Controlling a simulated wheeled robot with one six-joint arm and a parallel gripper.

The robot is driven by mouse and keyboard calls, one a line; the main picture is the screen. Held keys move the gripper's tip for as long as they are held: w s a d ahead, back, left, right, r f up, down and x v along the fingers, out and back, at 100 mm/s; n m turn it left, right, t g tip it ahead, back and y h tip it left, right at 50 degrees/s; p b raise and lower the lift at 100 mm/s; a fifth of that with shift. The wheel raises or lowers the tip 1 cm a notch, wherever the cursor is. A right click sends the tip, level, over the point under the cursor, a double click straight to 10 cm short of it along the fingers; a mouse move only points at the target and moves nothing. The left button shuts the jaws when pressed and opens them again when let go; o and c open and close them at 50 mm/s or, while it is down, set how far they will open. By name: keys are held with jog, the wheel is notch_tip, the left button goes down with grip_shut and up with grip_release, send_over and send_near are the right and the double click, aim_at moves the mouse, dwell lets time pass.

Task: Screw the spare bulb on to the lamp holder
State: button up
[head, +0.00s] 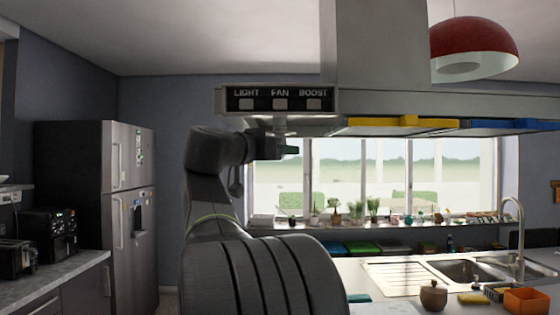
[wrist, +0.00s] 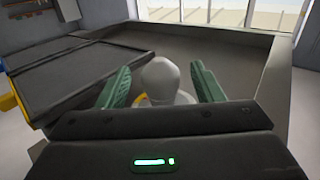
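A pale grey bulb (wrist: 161,78) shows in the wrist view, centred between the two green fingers of my gripper (wrist: 161,86). There is a visible gap on each side of the bulb, so the fingers look open around it and not touching. A pale, yellowish rim shows at the bulb's lower end, partly hidden; I cannot tell whether it is the lamp holder. In the head view my gripper (head: 289,150) is just under the left end of the range hood, and the bulb cannot be made out there.
The range hood (head: 400,102) hangs close above my gripper, with yellow (head: 405,122) and blue (head: 500,125) parts along its underside. Dark panels (wrist: 225,48) surround the bulb in the wrist view. A red lamp shade (head: 475,42) hangs at upper right. A counter with a sink (head: 465,271) lies below.

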jog(key=shift+w, duration=0.1)
jog(key=b+v, duration=0.3)
jog(key=v, duration=1.1)
jog(key=shift+b, duration=0.35)
jog(key=shift+w, duration=0.15)
jog(key=shift+h, duration=0.3)
jog(key=p+x, duration=0.2)
jog(key=x, duration=0.5)
jog(key=p+x, duration=0.2)
jog(key=x, duration=0.5)
jog(key=shift+a+f, duration=0.1)
jog(key=shift+f, duration=0.1)
jog(key=shift+a+m+g, duration=0.15)
jog(key=shift+m+g, duration=0.15)
jog(key=shift+f, duration=0.15)
